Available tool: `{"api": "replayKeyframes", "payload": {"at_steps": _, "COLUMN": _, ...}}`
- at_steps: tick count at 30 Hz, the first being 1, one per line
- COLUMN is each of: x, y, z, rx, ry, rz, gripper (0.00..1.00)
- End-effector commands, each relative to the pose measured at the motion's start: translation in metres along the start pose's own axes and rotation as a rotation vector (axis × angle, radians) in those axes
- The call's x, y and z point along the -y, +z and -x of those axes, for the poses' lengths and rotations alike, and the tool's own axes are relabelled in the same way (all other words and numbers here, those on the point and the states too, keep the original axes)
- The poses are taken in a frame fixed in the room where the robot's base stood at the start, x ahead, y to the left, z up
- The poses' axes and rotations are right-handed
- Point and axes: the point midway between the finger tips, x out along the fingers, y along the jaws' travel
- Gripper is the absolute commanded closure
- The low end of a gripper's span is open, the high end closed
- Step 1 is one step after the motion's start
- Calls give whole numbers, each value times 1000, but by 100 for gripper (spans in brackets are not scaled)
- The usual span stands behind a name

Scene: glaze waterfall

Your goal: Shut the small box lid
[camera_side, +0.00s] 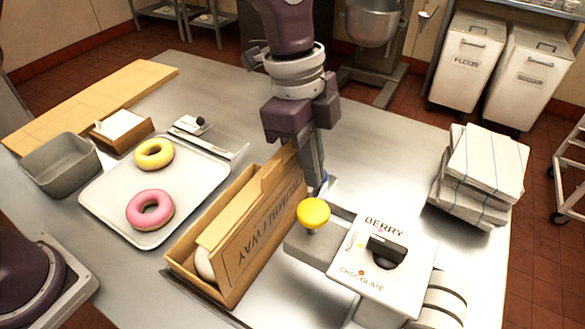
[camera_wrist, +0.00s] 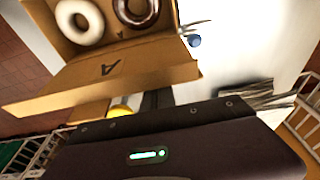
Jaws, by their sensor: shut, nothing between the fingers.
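The small cardboard box (camera_side: 178,262) stands on the steel table, long and narrow, with its lid (camera_side: 262,222) raised along the right side and lettering on the lid's outer face. In the wrist view the box (camera_wrist: 48,45) is open and holds a white donut (camera_wrist: 79,22) and a dark glazed donut (camera_wrist: 137,9); the lid (camera_wrist: 105,75) shows below them. My gripper (camera_side: 318,188) is shut and empty, pointing down beside the lid's far right end. Whether it touches the lid is not clear. Its fingertips are partly hidden behind the lid and the yellow button.
A yellow button (camera_side: 313,213) and a white dial panel (camera_side: 385,262) stand close to the right of the box. A tray (camera_side: 205,190) with a pink donut (camera_side: 150,209) and a yellow donut (camera_side: 154,153) lies left. Folded towels (camera_side: 485,165) are stacked at right.

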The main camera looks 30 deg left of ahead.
Motion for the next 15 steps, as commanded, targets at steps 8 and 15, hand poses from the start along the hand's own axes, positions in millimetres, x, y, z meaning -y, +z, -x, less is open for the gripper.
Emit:
{"api": "replayKeyframes", "payload": {"at_steps": 8, "x": 0, "y": 14, "z": 3, "rx": 0, "ry": 0, "rz": 1, "gripper": 100}}
{"api": "replayKeyframes", "payload": {"at_steps": 15, "x": 0, "y": 26, "z": 5, "rx": 0, "ry": 1, "rz": 3, "gripper": 100}}
